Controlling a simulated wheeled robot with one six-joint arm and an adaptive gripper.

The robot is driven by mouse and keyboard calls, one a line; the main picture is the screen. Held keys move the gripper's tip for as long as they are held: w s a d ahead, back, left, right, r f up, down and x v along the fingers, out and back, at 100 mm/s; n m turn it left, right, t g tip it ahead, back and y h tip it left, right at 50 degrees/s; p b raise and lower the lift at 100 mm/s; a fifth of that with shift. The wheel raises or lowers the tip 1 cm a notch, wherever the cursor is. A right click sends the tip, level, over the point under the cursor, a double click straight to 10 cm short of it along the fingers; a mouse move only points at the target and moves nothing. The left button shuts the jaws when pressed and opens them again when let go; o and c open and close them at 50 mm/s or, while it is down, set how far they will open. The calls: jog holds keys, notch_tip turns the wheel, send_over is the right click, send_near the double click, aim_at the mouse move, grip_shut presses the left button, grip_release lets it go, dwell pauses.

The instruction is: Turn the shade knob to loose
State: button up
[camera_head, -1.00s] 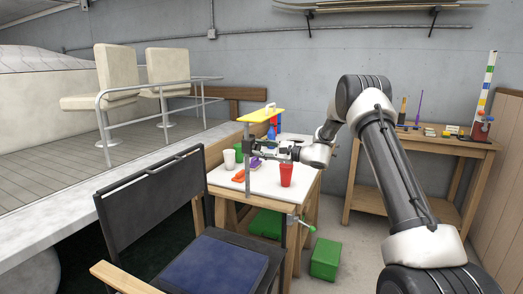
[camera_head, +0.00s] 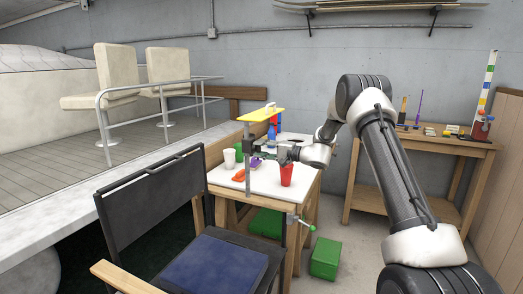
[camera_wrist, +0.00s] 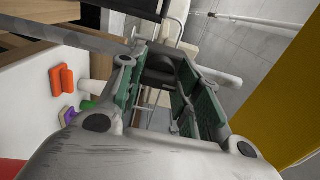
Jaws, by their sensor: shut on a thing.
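A dark fitting (camera_head: 248,146) is on the post below the shade, where the shade knob appears to be. My gripper (camera_head: 258,147) reaches in from the right at this height and is shut on the knob. In the wrist view, the green-padded fingers (camera_wrist: 158,85) stand on either side of a dark shape. The knob's marking and setting cannot be read.
A red cup (camera_head: 286,175) stands on the white table top (camera_head: 264,187) just below my gripper. A white cup (camera_head: 229,158) and an orange item (camera_head: 238,176) are near the post. A black folding chair (camera_head: 158,210) stands close in front. A green box (camera_head: 325,258) is on the floor.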

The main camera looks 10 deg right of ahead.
jog(key=shift+f, duration=0.1)
dwell(0.4)
jog(key=o, duration=1)
jog(key=shift+o, duration=0.2)
jog(key=v, duration=1.2)
